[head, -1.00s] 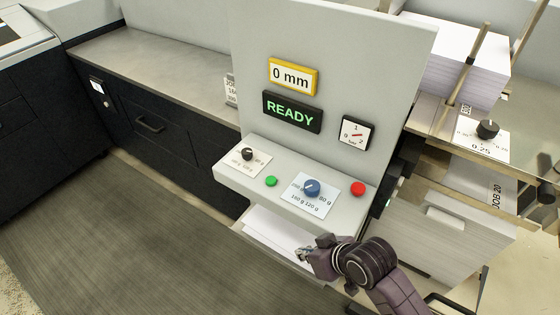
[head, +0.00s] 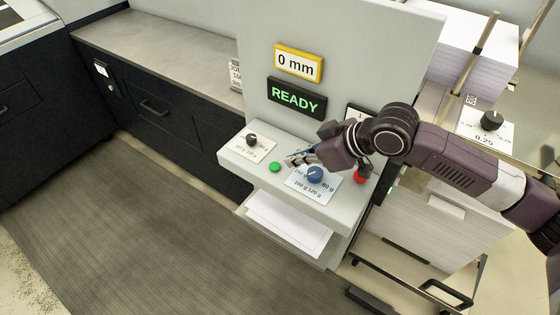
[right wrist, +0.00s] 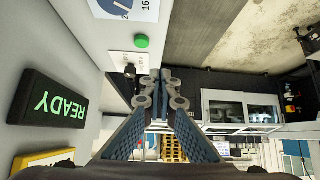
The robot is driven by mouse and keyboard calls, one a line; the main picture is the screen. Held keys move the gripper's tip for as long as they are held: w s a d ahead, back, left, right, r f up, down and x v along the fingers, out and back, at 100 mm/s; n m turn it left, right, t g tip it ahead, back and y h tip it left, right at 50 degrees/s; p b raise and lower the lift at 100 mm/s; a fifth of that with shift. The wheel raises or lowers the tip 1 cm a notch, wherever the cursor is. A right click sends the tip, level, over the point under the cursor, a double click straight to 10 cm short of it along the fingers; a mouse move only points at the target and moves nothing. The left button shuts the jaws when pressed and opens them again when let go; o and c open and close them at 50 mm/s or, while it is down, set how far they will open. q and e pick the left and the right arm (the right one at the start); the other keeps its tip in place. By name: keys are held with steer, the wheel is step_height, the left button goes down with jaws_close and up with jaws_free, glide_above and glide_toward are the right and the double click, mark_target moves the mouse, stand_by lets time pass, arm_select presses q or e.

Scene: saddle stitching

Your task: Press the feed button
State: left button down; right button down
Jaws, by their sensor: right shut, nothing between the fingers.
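The green button (head: 275,167) sits on the sloped grey control panel (head: 235,160), between a black knob (head: 252,140) and a blue knob (head: 315,174). No label naming it as the feed button is readable. My right gripper (head: 295,158) is shut and empty, with its fingertips just right of the green button in the head view. In the right wrist view, the closed fingertips (right wrist: 160,90) appear below the green button (right wrist: 142,41), apart from it. My left gripper is not in view.
Displays reading 0 mm (head: 298,63) and READY (head: 297,97) are on the upright panel. My arm partly covers a gauge (head: 357,114). Paper (head: 288,225) lies in a tray below the panel.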

steer(key=shift+m, duration=0.3)
steer(key=shift+w+d+r, duration=1.15)
steer(key=shift+w+d, duration=0.1)
steer(key=p, duration=0.3)
glide_above(272, 164)
steer(key=s+d, duration=0.2)
step_height(272, 164, down, 7)
steer(key=shift+d+r, duration=0.15)
steer(key=shift+r, duration=0.05)
step_height(272, 164, down, 3)
steer(key=shift+w+f+p, duration=0.1)
steer(key=shift+f+p, duration=0.1)
steer(key=shift+p, duration=0.6)
steer(key=shift+f, duration=0.6)
